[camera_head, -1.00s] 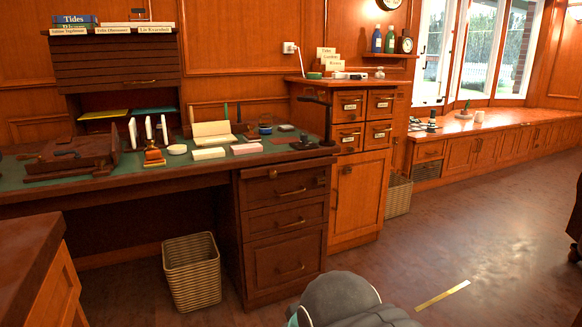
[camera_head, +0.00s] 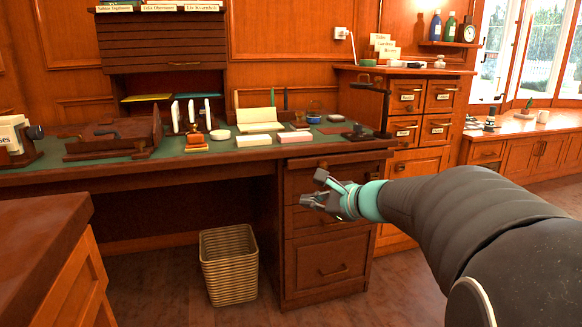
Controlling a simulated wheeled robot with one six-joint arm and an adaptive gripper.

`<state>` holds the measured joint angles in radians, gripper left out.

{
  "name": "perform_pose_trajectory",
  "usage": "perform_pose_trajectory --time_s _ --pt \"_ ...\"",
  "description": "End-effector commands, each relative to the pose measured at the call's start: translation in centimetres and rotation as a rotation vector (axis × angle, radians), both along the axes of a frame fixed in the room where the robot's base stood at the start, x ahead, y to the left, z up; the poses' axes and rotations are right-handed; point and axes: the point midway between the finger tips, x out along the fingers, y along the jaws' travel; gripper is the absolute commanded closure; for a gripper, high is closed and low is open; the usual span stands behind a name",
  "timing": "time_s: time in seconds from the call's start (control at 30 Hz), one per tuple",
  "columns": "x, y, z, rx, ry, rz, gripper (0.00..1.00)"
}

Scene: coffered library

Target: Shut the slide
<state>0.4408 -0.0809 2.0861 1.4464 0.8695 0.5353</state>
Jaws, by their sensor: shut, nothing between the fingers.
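The task's slide seems to be the thin wooden front with a small knob (camera_head: 322,163) just under the desk top, above the drawers of the right pedestal. How far it stands out is hard to tell. My gripper (camera_head: 312,190) is shut and empty. In the picture it lies just below the slide's knob, in front of the upper drawer, and hides part of that drawer's front. I cannot tell whether it touches the wood. My arm reaches in from the lower right.
The desk top (camera_head: 235,151) carries an open book (camera_head: 258,120), pale boxes, a dark wooden box (camera_head: 112,138) and a clamp-like stand. A wicker basket (camera_head: 229,264) stands on the floor left of the pedestal. A wooden cabinet (camera_head: 45,262) fills the lower left.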

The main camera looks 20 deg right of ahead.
Motion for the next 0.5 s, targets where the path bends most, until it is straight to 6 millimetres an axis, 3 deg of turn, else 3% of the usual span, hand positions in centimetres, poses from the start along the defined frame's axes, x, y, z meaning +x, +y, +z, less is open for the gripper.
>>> perform_pose_trajectory --time_s 0.03,0.1,0.3,0.4,0.5 --pt "2.1 -3.0 -0.5 0.118 -0.002 -0.092 1.0" --pt "4.4 -6.9 -0.3 0.282 -0.018 -0.212 1.0" --pt "8.1 -17.3 -0.7 0.651 -0.084 -0.467 1.0" --pt "8.7 -20.5 -0.9 0.76 -0.113 -0.539 1.0" --pt "9.1 -22.3 -1.0 0.818 -0.13 -0.574 1.0"
